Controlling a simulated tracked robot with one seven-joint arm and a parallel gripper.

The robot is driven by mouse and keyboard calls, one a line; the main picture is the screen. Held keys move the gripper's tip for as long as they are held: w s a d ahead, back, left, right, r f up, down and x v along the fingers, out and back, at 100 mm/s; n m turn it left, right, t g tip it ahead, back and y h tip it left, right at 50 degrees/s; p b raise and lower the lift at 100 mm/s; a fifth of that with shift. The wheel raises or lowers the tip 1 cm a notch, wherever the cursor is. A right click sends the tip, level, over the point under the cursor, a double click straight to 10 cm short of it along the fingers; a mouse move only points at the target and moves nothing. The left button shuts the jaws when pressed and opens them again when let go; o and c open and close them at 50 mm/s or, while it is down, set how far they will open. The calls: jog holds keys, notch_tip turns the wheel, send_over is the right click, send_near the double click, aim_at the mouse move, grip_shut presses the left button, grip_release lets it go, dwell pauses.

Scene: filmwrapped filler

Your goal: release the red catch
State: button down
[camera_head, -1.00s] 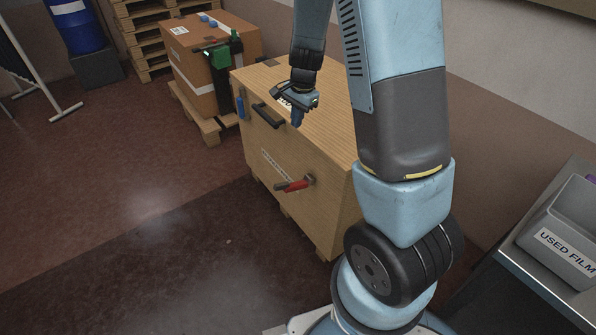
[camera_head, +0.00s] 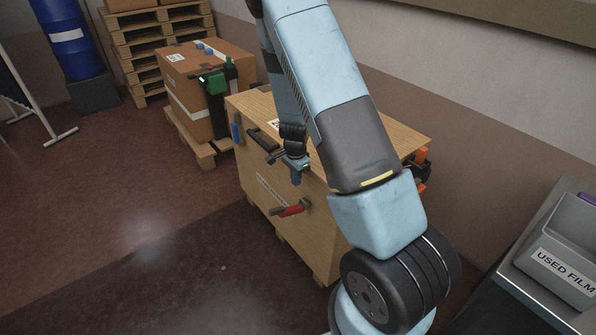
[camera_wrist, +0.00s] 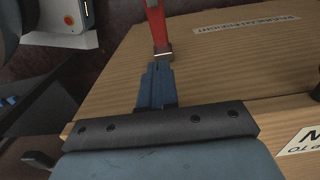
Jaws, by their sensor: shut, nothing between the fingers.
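The red catch (camera_head: 290,208) is a red lever on a grey pivot, on the front face of the wooden crate (camera_head: 325,225). In the wrist view the blue fingers (camera_wrist: 158,68) are together and empty, pointing at the pivot of the red catch (camera_wrist: 156,22). The fingertips look close to the pivot; I cannot tell whether they touch it.
A black handle (camera_head: 261,139) and a blue part (camera_head: 236,131) are on the crate's left portion. Orange and black parts (camera_head: 421,164) stick out at its right. A strapped carton (camera_head: 195,100) on a pallet stands behind left. Open floor (camera_head: 120,240) lies in front.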

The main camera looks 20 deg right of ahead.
aim_at(284, 210)
jog(key=f, duration=0.2)
jog(key=a+f, duration=0.1)
jog(key=f, duration=0.3)
jog(key=shift+s+a, duration=0.25)
jog(key=shift+s, duration=0.05)
jog(key=shift+s+a+f, duration=0.1)
jog(key=shift+a+f, duration=0.35)
jog(key=shift+f, duration=0.15)
jog(key=a+f, duration=0.1)
jog(key=s+a+f, duration=0.1)
jog(key=shift+a+f, duration=0.25)
jog(key=shift+a, duration=0.2)
